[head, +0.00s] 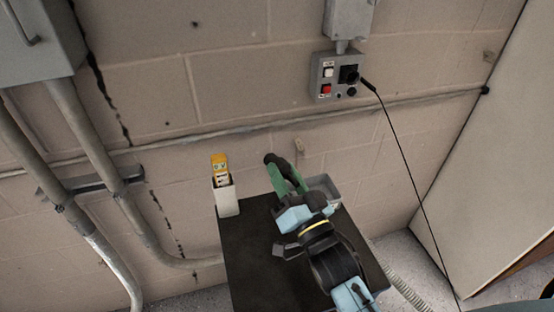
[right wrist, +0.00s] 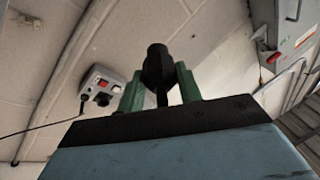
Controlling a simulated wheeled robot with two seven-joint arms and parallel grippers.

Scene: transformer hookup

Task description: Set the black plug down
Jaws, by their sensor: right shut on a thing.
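My right gripper (head: 278,172) has green fingers and is shut on the black plug (head: 270,158). It holds the plug out past the fingertips, at the back of the black table. The right wrist view shows the plug (right wrist: 157,66) clamped between both green fingers (right wrist: 158,86). In the head view the fingers and arm hide part of the table behind them. I cannot tell how high the plug is above the tabletop. My left gripper is not in view.
The black tabletop (head: 252,262) is bare at the left and front. A white holder (head: 226,200) with a yellow item stands at its back left. A grey tray (head: 328,187) lies right of the gripper. A grey control box (head: 323,88) on the wall has a black cord (head: 403,158) hanging rightward.

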